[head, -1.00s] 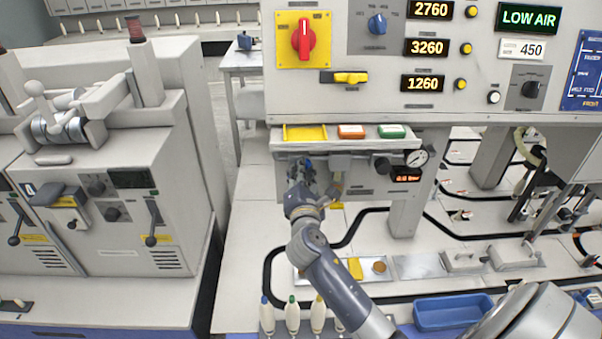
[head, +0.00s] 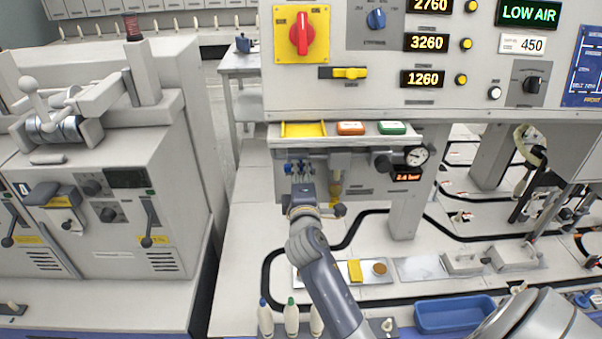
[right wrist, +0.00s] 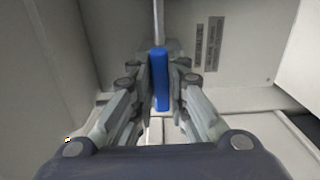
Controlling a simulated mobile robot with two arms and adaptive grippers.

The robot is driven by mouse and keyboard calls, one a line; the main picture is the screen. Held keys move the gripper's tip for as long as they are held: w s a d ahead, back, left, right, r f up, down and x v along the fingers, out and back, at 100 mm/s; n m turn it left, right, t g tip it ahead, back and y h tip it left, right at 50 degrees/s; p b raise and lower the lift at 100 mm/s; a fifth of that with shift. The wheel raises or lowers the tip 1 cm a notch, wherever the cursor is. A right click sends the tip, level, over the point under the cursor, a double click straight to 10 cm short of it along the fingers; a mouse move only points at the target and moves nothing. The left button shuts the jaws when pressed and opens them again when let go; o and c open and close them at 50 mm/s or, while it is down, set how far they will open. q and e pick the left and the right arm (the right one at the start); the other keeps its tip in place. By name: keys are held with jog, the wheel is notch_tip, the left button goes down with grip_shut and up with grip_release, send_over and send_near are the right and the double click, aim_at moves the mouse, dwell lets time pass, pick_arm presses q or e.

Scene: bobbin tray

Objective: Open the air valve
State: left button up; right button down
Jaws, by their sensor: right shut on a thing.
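The air valve's blue handle (right wrist: 161,82) stands upright between my right gripper's fingers in the right wrist view, in line with a thin grey rod above it. My right gripper (right wrist: 160,72) is shut on this handle. In the head view my right gripper (head: 299,172) is at the left end of the pipework under the console, and hides most of the handle. A round gauge (head: 417,156) and a small orange readout (head: 407,174), seeming to read 2.4 bar, are to its right. My left gripper is not in view.
A blue tray (head: 455,313) lies at the lower right.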

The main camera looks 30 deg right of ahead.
jog(key=shift+m, duration=0.3)
jog(key=c, duration=1.6)
grip_release()
jog(key=shift+o, duration=0.2)
jog(key=v, duration=0.7)
jog(key=shift+s, duration=0.25)
jog(key=shift+a+f, duration=0.1)
